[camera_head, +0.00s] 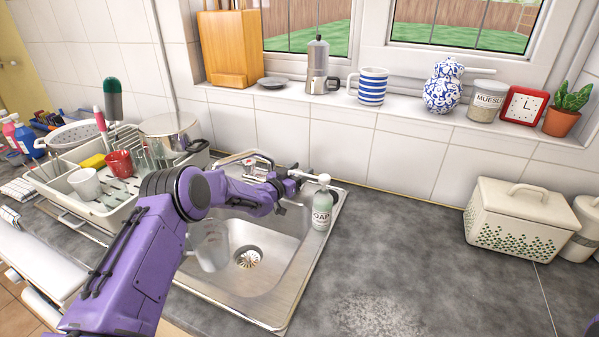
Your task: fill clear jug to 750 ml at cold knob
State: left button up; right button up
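The clear jug (211,247) stands in the left part of the metal sink (270,285), beside the drain. My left arm passes above it and hides part of it; I cannot make out a water level or marks. My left gripper (292,184) is at the back right of the sink, near the tap and left of the soap bottle. Its fingers are too small and overlapped to tell whether they are open or touch a knob. The cold knob cannot be made out. My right gripper is not in view.
The soap bottle (322,207) stands at the sink's right rim, close to my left gripper. A dish rack (107,210) with cups and a steel pot (170,135) are at the left. A patterned bread bin (519,221) stands at the right. The counter between (400,245) is clear.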

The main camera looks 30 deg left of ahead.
pick_arm(q)
jog(key=shift+n+y, duration=0.3)
jog(key=shift+y, duration=0.2)
jog(key=n+y, duration=0.1)
jog(key=y, duration=0.1)
jog(key=n+y+b, duration=0.1)
jog(key=y, duration=0.1)
jog(key=n+y+b, duration=0.1)
jog(key=y, duration=0.1)
jog(key=shift+a+f+n, duration=0.15)
jog(key=shift+a+n, duration=0.1)
jog(key=shift+n, duration=0.15)
jog(key=shift+a+n+g+y+b, duration=0.15)
jog(key=shift+n+g+y+b, duration=0.15)
jog(key=shift+n+y, duration=0.45)
jog(key=shift+a+n+g+y+b, duration=0.1)
jog(key=shift+n+g+y+b, duration=0.25)
jog(key=shift+y, duration=0.7)
jog(key=o, duration=0.9)
jog(key=shift+s, duration=0.1)
jog(key=shift+o, duration=0.2)
jog(key=shift+r, duration=0.2)
